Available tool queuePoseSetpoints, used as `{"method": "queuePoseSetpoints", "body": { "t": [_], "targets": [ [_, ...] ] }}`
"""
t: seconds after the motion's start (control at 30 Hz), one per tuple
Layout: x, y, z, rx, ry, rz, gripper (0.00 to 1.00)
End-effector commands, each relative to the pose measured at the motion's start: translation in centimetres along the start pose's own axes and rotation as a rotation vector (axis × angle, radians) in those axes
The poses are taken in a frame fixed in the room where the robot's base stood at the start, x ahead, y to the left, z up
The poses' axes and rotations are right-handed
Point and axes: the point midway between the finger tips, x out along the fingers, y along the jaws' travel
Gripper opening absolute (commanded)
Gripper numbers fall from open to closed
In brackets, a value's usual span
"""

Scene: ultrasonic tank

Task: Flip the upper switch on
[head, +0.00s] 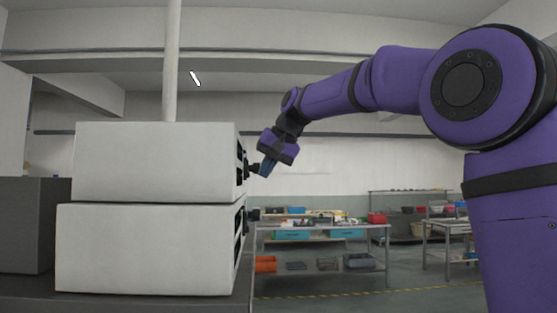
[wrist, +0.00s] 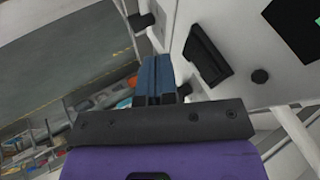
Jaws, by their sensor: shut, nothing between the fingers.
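Two white box-shaped units are stacked in the head view, the upper unit (head: 155,162) on the lower unit (head: 148,249). Their front panels face right and show only edge-on there. In the wrist view a black rectangular switch (wrist: 207,54) sits on a white panel. My gripper's fingers (wrist: 155,66) are shut and empty, just left of this switch. I cannot tell whether they touch the panel, or which way the switch is set.
A small black knob (wrist: 260,76) and a dark display (wrist: 297,22) with a green mark are on the same panel. A dark grey box (head: 35,225) stands left of the units. Shelving tables with bins (head: 345,234) are behind.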

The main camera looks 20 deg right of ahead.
Motion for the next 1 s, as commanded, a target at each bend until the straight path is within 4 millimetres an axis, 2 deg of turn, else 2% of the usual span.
{"method": "queuePoseSetpoints", "body": {
  "t": [0.2,1.0],
  "targets": [
    [0.9,-1.5,0.1,-0.001,0.0,-0.001,0.0],
    [1.4,-2.1,0.1,0.001,0.0,0.0,0.0]
  ]
}}
